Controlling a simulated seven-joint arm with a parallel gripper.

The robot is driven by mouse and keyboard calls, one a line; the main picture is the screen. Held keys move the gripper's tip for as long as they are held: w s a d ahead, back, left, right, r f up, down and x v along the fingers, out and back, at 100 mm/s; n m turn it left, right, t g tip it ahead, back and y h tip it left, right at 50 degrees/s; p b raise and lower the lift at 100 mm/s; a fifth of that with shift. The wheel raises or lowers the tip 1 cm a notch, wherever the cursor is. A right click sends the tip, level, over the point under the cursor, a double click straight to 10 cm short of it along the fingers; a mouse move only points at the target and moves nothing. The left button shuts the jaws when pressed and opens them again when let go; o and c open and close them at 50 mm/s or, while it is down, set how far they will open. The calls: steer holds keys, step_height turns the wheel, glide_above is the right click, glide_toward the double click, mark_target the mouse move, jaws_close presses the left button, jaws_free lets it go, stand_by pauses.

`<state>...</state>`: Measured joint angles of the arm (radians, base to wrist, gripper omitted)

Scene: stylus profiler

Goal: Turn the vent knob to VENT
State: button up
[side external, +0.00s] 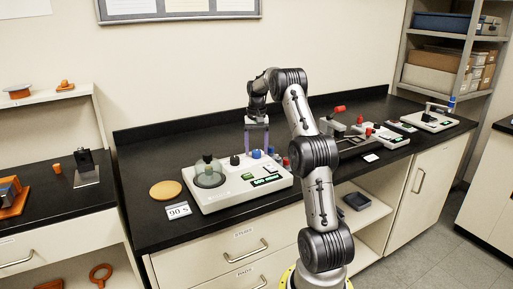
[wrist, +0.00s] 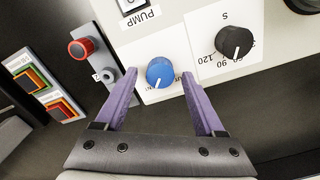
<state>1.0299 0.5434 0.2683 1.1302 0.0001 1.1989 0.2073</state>
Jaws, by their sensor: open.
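The blue knob (wrist: 159,72) has a white pointer mark aimed toward the wrist view's lower edge. Printing beside it is partly hidden; only a few letters show. In the side external view the blue knob (side external: 256,154) sits on the white instrument (side external: 225,200). My gripper (wrist: 159,76) is open, with one purple finger on each side of the blue knob in the wrist view. I cannot tell whether the fingers touch it. In the side external view my gripper (side external: 257,150) points down over the instrument's back edge.
A black knob (wrist: 234,41) with a 60-90-120 scale stands beside the blue one. A PUMP switch (wrist: 131,5) and a red button (wrist: 80,47) are nearby. A glass dome (side external: 208,172), an orange disc (side external: 165,190) and a "90 S" card (side external: 178,210) are at left.

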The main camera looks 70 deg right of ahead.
mark_target(256, 151)
steer(key=shift+r, duration=0.1)
step_height(256, 151, up, 14)
steer(key=shift+f, duration=0.2)
stand_by(0.6)
